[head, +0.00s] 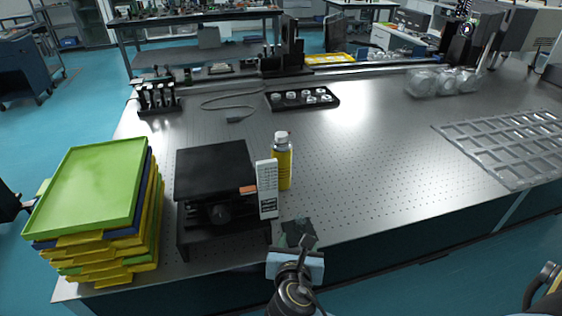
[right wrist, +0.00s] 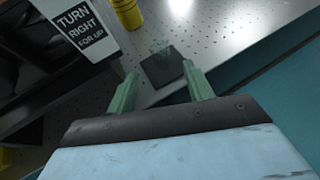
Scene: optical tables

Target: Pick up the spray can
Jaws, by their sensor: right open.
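The spray can (head: 282,163) is yellow with a white cap and stands upright on the optical table. In the right wrist view, its lower part (right wrist: 128,12) shows at the top edge. My right gripper (head: 298,238) is at the table's front edge, nearer to me than the can and apart from it. In the right wrist view its two green fingers (right wrist: 160,90) are spread with nothing between them. My left gripper is not in view.
A small dark plate (head: 299,229) lies near the front edge. Stacked green and yellow trays (head: 90,190) are at left.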

